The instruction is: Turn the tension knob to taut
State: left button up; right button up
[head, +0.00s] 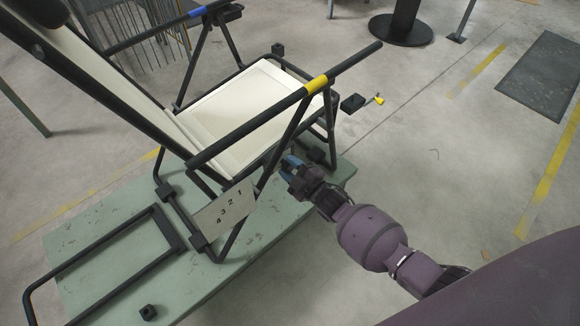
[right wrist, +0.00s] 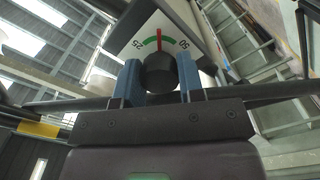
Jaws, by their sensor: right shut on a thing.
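The folding lounger (head: 245,105) has a black tube frame and cream panels. My right gripper (head: 291,164) is low beside its near right side. In the right wrist view, the blue fingers (right wrist: 158,85) are closed on either side of a round black knob (right wrist: 160,70). Behind the knob is a pale dial plate (right wrist: 158,22) with a green arc and numbers that look like 25 and 50. No word for taut is legible. The fingers cover the knob's sides. My left gripper is not in view.
The lounger stands on a green platform (head: 75,245). A plate numbered 1 to 4 (head: 222,208) hangs on its near side. A black block (head: 352,103) with a yellow-tipped lever (head: 379,100) is by the seat's right end. The floor to the right is mostly clear.

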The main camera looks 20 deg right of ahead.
dwell(0.3)
jog(key=o, duration=0.9)
jog(key=shift+s+d, duration=0.15)
jog(key=shift+s, duration=0.15)
pick_arm(q)
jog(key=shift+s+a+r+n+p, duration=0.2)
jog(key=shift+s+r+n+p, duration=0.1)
jog(key=shift+p, duration=0.7)
pick_arm(e)
jog(key=shift+v, duration=5.1)
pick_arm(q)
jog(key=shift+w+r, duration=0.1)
